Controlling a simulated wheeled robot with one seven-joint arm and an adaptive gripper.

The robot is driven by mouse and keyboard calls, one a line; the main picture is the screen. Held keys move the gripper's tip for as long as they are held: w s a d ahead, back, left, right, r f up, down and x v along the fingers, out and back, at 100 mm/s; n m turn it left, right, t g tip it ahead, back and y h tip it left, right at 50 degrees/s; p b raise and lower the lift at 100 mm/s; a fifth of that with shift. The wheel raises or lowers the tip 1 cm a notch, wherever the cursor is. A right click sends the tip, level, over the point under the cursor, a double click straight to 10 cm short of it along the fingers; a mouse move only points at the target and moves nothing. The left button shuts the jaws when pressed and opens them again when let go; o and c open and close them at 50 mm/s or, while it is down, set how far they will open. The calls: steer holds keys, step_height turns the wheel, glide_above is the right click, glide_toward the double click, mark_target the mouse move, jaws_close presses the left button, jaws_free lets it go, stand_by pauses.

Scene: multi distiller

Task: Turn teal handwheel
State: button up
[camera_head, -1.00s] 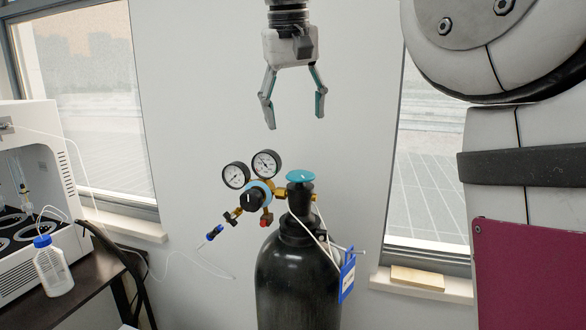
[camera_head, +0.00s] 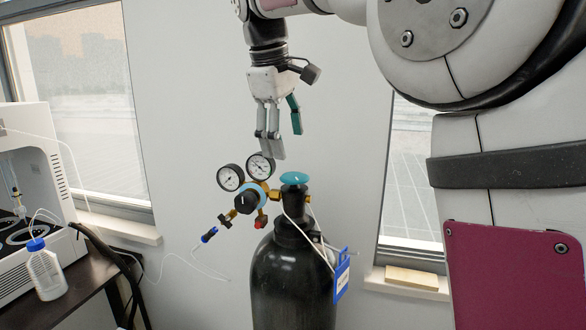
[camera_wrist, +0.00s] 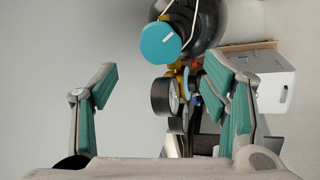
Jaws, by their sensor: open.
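The teal handwheel (camera_head: 294,178) sits on top of the black gas cylinder (camera_head: 292,275). In the wrist view the handwheel (camera_wrist: 160,43) is a round teal disc with a white mark, ahead of the fingers and between their lines. My gripper (camera_head: 282,143) is open and empty. It hangs above the handwheel and slightly to its left in the head view, apart from it. In the wrist view my gripper (camera_wrist: 160,85) shows its teal-padded fingers spread wide, with the gauges between them near the right finger.
A regulator (camera_head: 247,201) with two round gauges (camera_head: 230,177) juts left from the cylinder, close below my gripper. A blue tag (camera_head: 341,278) hangs on the cylinder's right. A dark table with a white bottle (camera_head: 46,273) and a white machine (camera_head: 30,190) stands at left.

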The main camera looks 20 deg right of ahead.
mark_target(294, 175)
steer(key=p+x, duration=0.1)
steer(key=x, duration=0.7)
steer(key=shift+d+f, duration=0.1)
steer(key=c, duration=1.2)
